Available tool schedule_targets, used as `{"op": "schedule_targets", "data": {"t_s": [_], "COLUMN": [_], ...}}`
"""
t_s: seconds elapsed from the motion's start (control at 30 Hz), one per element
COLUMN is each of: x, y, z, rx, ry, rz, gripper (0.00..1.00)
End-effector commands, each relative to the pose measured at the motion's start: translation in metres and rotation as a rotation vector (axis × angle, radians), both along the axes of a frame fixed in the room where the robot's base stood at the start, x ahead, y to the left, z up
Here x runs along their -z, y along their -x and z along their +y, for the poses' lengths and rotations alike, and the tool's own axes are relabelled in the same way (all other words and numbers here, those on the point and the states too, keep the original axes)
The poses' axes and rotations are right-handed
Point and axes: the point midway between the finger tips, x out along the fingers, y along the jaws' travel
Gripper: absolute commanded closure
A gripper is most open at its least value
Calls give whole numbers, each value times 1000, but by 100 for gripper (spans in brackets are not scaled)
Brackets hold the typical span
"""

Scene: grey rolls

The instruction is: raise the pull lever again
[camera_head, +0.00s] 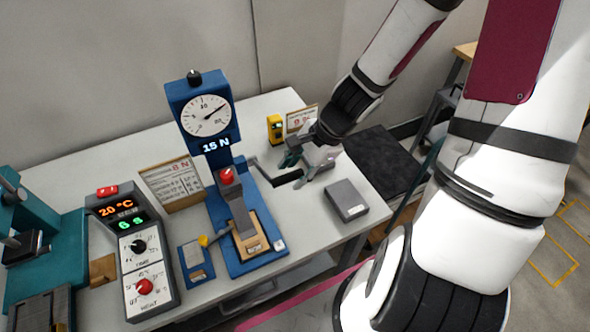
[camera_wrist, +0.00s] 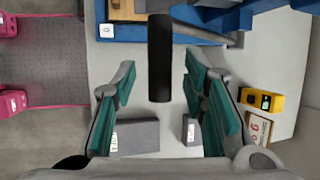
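The pull lever is a dark crank arm with a black handle (camera_head: 287,178) on the right side of the blue force tester (camera_head: 211,128). It hangs low, with its handle just above the table. In the wrist view the black handle (camera_wrist: 160,58) lies lengthwise between the teal fingers, with a gap on both sides. My gripper (camera_head: 293,170) is open beside the handle; in the wrist view its fingers (camera_wrist: 162,85) are spread apart. The tester's dial (camera_head: 206,115) sits above a readout of 15 N.
A grey box (camera_head: 346,200) lies right of the lever near the table edge. A yellow device (camera_head: 275,129) and a small sign (camera_head: 301,118) stand behind my gripper. A control box (camera_head: 133,248) and teal press (camera_head: 40,245) stand left.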

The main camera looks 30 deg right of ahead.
Motion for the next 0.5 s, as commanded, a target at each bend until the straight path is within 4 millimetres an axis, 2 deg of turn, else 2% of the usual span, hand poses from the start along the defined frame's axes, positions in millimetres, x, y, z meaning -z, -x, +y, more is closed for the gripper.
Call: {"op": "schedule_targets", "data": {"t_s": [0.33, 0.37, 0.5], "x": [2, 2, 2], "y": [0, 0, 0], "z": [1, 1, 1], "rx": [0, 0, 0], "ry": [0, 0, 0], "rz": [0, 0, 0], "gripper": [60, 63, 94]}}
